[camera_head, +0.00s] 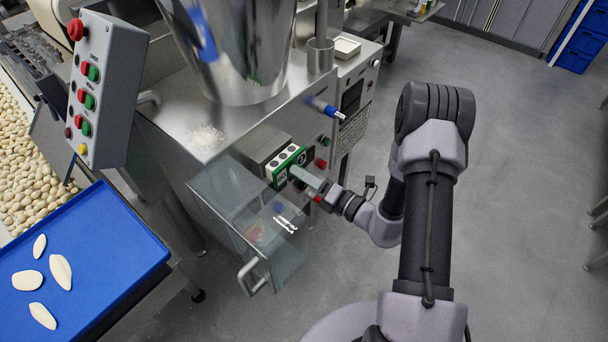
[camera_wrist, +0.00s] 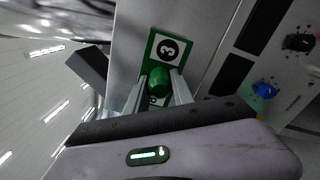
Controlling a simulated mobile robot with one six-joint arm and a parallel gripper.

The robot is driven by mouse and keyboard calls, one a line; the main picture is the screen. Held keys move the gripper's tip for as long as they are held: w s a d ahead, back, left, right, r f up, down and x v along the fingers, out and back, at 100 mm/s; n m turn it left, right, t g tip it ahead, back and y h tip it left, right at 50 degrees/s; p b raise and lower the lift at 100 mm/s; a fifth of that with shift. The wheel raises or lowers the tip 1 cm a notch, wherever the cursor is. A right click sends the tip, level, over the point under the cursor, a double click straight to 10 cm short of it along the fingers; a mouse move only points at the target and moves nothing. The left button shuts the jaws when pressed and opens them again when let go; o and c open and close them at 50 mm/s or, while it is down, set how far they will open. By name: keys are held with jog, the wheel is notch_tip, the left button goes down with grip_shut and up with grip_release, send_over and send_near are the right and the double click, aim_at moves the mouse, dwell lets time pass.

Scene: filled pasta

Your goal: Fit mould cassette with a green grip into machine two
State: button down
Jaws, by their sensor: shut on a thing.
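The mould cassette shows a green front plate (camera_head: 287,164) at the front of the steel machine (camera_head: 205,140). In the wrist view its green plate (camera_wrist: 167,62) carries a white label with a black 3, and a rounded green grip (camera_wrist: 158,82) stands out from it. My gripper (camera_head: 308,179) reaches in from the right and is shut on the grip; its two fingers lie either side of it in the wrist view (camera_wrist: 156,96). The cassette's body is mostly hidden, and I cannot tell how deep it sits in the machine.
A clear guard door (camera_head: 235,205) with a metal handle (camera_head: 250,275) stands out below and left of the cassette. A blue-tipped lever (camera_head: 328,109) juts out above my gripper. A control box (camera_head: 100,90) and blue tray (camera_head: 110,230) stand left. Floor at right is clear.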

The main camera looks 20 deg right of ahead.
aim_at(291, 175)
jog(key=shift+p+x, duration=0.4)
jog(key=shift+x, duration=1.55)
dwell(0.5)
jog(key=c, duration=1)
grip_release()
jog(key=shift+o, duration=1.2)
jog(key=v, duration=0.7)
